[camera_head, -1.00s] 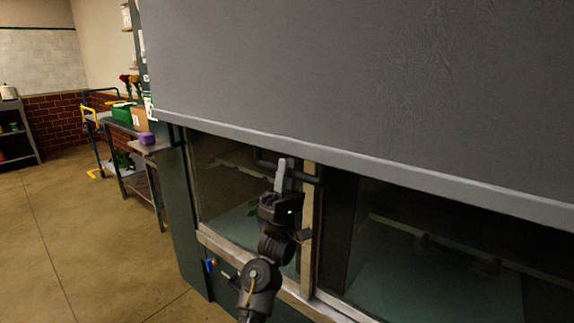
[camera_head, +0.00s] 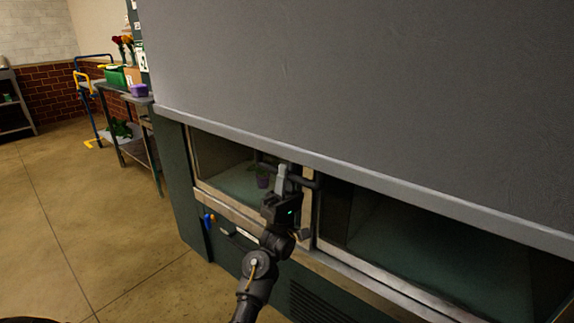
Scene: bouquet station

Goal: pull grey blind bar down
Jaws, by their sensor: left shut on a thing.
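The grey blind (camera_head: 350,70) covers the upper part of a dark green cabinet front. Its grey bar (camera_head: 400,186) runs along the lower edge, slanting down to the right. A dark handle (camera_head: 303,181) sits just under the bar. My left gripper (camera_head: 283,178) is shut on this handle, close below the bar, and its fingers partly hide it. Below the bar, a strip of the glazed opening (camera_head: 225,165) still shows, with a metal sill (camera_head: 245,212) under it. My right gripper is not in view.
A purple item (camera_head: 262,179) shows dimly behind the glass. A metal table (camera_head: 140,125) with a green crate (camera_head: 115,77) and a purple box (camera_head: 139,90) stands left. The floor (camera_head: 80,220) there is clear.

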